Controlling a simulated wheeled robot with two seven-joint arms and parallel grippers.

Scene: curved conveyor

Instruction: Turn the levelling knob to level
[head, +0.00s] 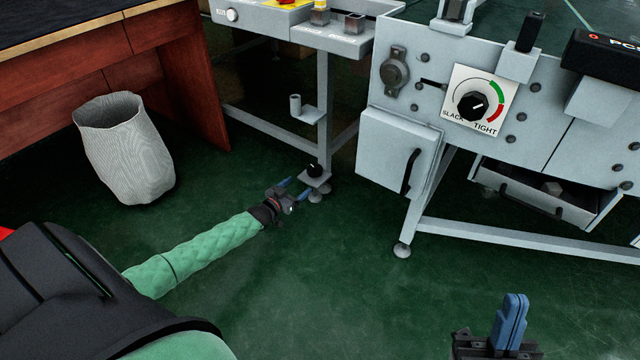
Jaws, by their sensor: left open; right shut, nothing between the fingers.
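The levelling knob (314,170) is a small black knob on a pale grey bracket (318,181) low on a leg of the left metal stand, just above its foot. My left gripper (296,189) is open, with its two blue fingers pointing toward the bracket. It is just below and left of the knob and looks apart from it; the exact gap is hard to tell. My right gripper (517,297) is at the bottom right with its blue fingers together, empty and far from the knob.
A grey conveyor frame (548,130) with a SLACK/TIGHT dial (471,104) and a cabinet door (392,155) stands to the right. A white mesh bin (125,150) and wooden desk (100,90) are at left. Green floor (350,280) is clear between my arms.

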